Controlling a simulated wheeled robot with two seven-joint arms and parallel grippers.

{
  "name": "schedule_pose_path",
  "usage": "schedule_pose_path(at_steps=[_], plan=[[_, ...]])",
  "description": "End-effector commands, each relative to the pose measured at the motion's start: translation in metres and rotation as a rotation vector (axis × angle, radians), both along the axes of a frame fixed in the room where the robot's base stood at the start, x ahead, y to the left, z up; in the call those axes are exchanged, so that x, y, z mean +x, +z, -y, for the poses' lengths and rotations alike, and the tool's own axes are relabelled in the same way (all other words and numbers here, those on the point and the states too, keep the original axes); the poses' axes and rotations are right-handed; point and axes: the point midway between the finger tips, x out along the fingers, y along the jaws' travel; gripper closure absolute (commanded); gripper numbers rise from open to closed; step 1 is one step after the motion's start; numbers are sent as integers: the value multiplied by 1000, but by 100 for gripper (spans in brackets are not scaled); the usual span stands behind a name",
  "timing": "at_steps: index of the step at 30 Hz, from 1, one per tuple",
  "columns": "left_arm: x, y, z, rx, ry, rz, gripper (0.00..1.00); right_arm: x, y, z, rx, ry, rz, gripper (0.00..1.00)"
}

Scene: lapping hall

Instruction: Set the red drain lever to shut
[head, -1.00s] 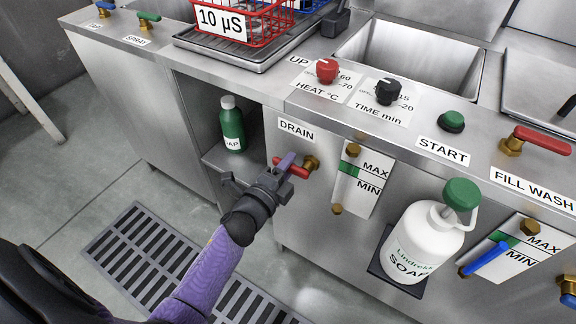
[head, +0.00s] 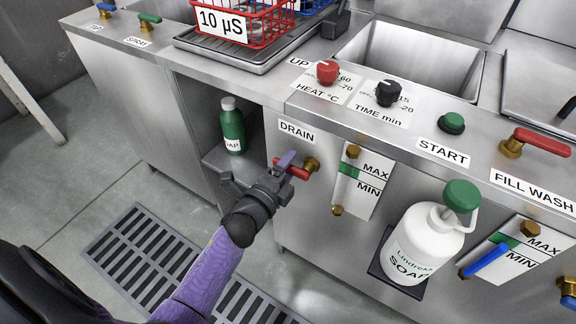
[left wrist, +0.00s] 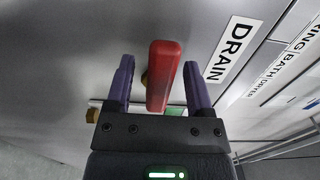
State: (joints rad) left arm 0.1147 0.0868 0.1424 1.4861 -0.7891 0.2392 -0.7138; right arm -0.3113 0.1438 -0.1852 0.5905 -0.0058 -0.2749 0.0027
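The red drain lever (head: 297,171) sits on a brass valve (head: 312,164) below the DRAIN label (head: 297,131) on the front panel. It points left from the valve, roughly level, in the head view. My left gripper (head: 283,167) is at the lever. In the left wrist view the red lever (left wrist: 163,75) stands between the two purple fingers of my left gripper (left wrist: 159,88). Part of the lever is hidden by the gripper in the head view. My right gripper is not in view.
A sight gauge (head: 360,184) marked MAX and MIN is right of the valve. A white soap bottle (head: 425,243) stands on a bracket further right. A green bottle (head: 232,126) stands in the open bay to the left. A floor grate (head: 150,250) lies below.

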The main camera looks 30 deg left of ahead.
Motion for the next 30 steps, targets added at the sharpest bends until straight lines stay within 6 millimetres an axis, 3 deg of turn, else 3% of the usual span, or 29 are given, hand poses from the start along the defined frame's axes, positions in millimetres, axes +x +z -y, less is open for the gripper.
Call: schedule_pose_path(at_steps=[5, 15, 18, 30], plan=[[-5, 1, 0, -1, 1, 1, 32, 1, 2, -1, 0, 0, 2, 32], [-79, 3, -3, -1, 2, -1, 32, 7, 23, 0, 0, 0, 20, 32], [-93, 2, -3, -2, 1, -1, 32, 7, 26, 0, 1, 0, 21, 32], [-99, 0, -4, 0, 0, 0, 32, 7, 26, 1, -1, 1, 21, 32]])
